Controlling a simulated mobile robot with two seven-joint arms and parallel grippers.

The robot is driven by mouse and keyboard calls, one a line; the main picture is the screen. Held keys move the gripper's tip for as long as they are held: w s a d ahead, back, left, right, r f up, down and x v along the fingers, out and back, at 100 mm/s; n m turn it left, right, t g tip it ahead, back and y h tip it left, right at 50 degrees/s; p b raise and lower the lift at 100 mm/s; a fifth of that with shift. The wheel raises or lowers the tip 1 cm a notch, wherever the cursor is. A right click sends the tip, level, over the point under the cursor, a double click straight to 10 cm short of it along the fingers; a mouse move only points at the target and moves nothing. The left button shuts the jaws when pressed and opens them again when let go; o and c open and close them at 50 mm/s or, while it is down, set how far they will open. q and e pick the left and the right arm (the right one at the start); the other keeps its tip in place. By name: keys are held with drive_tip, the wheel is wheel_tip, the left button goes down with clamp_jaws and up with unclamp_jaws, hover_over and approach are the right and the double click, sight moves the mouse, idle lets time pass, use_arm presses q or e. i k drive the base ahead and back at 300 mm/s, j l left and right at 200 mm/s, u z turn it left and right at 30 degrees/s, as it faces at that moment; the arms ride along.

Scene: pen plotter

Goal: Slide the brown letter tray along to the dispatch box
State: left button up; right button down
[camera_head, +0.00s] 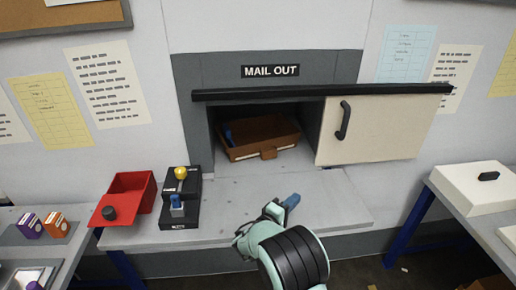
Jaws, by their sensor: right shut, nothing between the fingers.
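The brown letter tray (262,139) sits inside the dark recess under the MAIL OUT sign (270,71), set at a slight angle, with a small tab at its front. A small blue thing shows at its left end. I take this recess for the dispatch box. Its cream sliding door (375,132) with a black handle stands to the right, leaving the left part open. My right gripper (288,204) is shut and empty over the front part of the grey counter, in front of the recess and apart from the tray. My left gripper is not in view.
On the counter (255,190), a red bin (131,188) and a black device with a yellow knob (181,174) stand left of the opening. The middle of the counter before the recess is clear. A white box (478,186) stands on a separate table at right.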

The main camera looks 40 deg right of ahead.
sight(264, 137)
drive_tip(key=i+l, duration=0.2)
drive_tip(key=l, duration=0.15)
drive_tip(key=i+l, duration=0.15)
drive_tip(key=l, duration=0.15)
drive_tip(key=i+l, duration=0.2)
drive_tip(key=l, duration=0.15)
drive_tip(key=i+l, duration=0.15)
drive_tip(key=l, duration=0.15)
